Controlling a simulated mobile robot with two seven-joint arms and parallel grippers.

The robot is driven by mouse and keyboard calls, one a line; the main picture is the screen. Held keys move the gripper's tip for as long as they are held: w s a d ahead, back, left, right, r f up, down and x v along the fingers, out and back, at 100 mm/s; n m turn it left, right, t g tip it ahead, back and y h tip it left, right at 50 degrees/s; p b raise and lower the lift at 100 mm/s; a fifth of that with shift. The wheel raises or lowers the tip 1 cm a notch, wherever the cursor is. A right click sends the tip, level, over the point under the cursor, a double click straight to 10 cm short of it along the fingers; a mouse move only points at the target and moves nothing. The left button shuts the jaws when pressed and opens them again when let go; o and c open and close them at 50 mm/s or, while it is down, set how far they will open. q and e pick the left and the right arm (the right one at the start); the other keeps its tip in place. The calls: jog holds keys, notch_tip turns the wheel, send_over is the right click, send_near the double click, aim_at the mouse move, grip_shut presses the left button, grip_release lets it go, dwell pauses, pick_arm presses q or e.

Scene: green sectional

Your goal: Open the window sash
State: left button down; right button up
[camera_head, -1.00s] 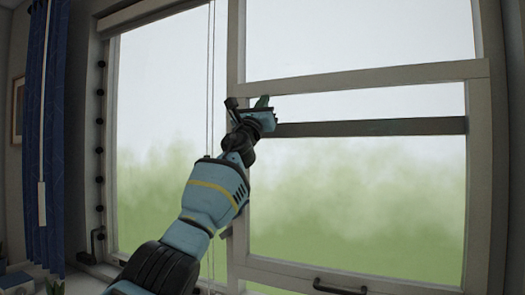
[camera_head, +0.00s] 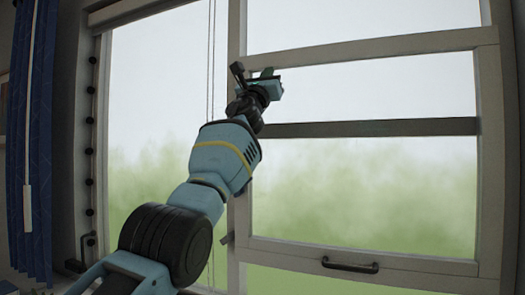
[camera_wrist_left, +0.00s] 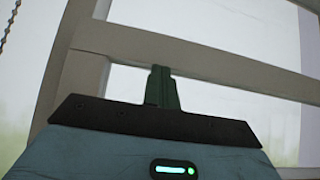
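The light-framed window sash (camera_head: 385,48) is raised, and a strip of outdoors shows below its bottom rail (camera_head: 425,265). A black handle (camera_head: 350,265) sits on that rail. My left gripper (camera_head: 267,72) is at the left end of the sash's top rail, just under it. In the left wrist view, its green fingers (camera_wrist_left: 161,87) are together with nothing between them, and their tips reach the lower edge of the rail (camera_wrist_left: 200,62). Whether they press on it is hard to tell. My right gripper is not in view.
A dark fixed crossbar (camera_head: 375,128) runs behind the sash glass. A light vertical post (camera_head: 237,140) stands left of the sash, with another pane and hanging cords beyond. A blue curtain (camera_head: 40,140) hangs at far left.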

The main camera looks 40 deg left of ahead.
pick_arm(q)
jog(key=shift+r+y, duration=0.25)
jog(key=shift+y, duration=0.05)
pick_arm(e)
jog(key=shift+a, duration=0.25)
pick_arm(q)
jog(key=shift+f, duration=0.1)
